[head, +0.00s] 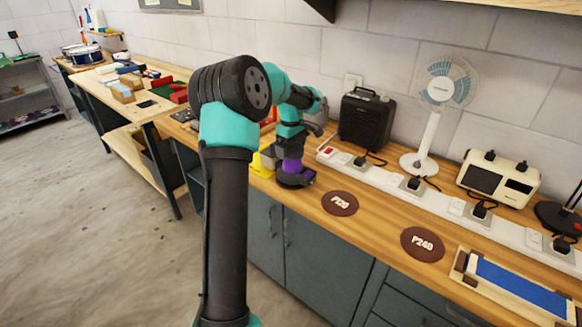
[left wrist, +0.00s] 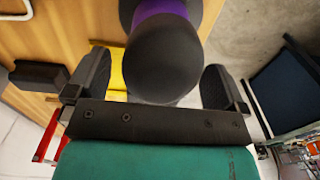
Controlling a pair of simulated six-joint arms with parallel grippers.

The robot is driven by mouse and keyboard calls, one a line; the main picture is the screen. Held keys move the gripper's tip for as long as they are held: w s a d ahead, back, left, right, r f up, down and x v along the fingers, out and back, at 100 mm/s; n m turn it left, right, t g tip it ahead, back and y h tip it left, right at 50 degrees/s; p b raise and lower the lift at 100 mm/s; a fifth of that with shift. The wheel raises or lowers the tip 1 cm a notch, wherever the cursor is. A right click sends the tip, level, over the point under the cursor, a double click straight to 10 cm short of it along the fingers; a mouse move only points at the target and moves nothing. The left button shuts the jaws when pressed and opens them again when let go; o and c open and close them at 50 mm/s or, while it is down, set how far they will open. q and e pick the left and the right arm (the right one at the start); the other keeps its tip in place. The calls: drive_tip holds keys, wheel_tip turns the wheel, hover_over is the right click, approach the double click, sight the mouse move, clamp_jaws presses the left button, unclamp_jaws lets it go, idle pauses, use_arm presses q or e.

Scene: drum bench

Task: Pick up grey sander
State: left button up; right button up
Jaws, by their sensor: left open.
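The grey sander (head: 292,166), with a dark rounded top, a purple band and a dark round base, stands upright on the wooden bench. In the left wrist view its dark dome (left wrist: 163,62) fills the space between the fingers. My left gripper (head: 291,146) is at the sander's top, its fingers open on either side of it. It also shows in the left wrist view (left wrist: 155,78), with a gap beside the dome at the left finger; contact at the right finger is hard to tell. My right gripper is not in view.
A yellow item (head: 261,165) lies just left of the sander. A white power strip (head: 400,185) runs behind it, with a black heater (head: 367,120) and a fan (head: 430,120) beyond. Brown P120 (head: 340,203) and P240 (head: 422,244) discs lie to the right.

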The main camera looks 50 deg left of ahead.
use_arm(q)
drive_tip(key=shift+f, duration=0.25)
drive_tip(key=shift+c, duration=0.3)
drive_tip(key=shift+r, duration=0.1)
drive_tip(key=c, duration=1.2)
drive_tip(key=shift+o, duration=0.2)
drive_tip(key=shift+r, duration=0.1)
